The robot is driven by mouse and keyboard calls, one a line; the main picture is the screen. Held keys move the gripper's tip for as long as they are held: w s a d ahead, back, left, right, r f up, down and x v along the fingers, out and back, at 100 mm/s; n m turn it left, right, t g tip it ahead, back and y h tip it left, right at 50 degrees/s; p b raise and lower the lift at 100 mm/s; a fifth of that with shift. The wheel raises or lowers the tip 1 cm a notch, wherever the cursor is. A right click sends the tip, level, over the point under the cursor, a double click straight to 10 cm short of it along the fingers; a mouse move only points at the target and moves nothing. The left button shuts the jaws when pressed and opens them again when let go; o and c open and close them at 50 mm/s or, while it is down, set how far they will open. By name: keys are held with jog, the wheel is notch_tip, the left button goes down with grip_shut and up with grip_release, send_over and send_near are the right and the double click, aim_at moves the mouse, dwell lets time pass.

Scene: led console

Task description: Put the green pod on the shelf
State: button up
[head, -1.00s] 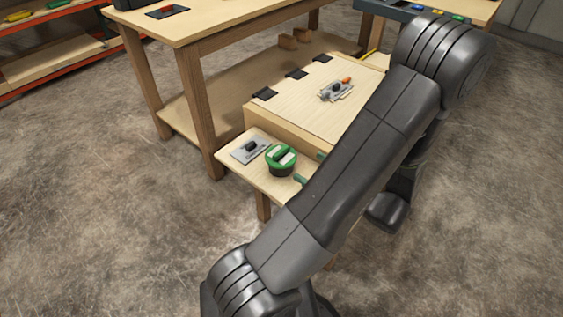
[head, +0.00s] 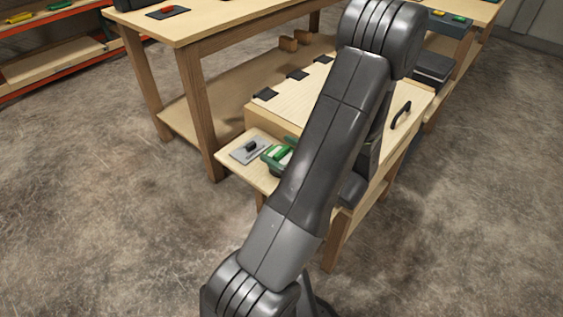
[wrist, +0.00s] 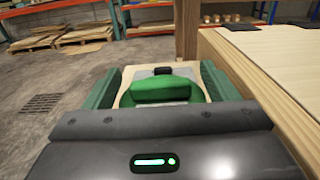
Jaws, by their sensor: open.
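The green pod (head: 277,154), round with a raised green grip bar, sits on a small wooden side ledge (head: 262,182). My arm hides part of it in the head view. In the wrist view the pod (wrist: 165,90) lies between the green finger pads of my gripper (wrist: 158,78). The jaws are open, one pad on each side of the pod; I cannot tell whether they touch it. A wooden shelf board (head: 72,67) with orange edges stands at the far left. The work table also has a lower wooden shelf (head: 232,93).
A grey plate with a black knob (head: 250,149) lies just beyond the pod. A wooden cabinet with black hinges (head: 264,93) and a black handle (head: 401,114) rises beside the ledge. The table leg (head: 199,115) stands close by. The floor at left (head: 80,200) is clear.

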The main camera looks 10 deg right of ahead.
jog(key=c, duration=1.2)
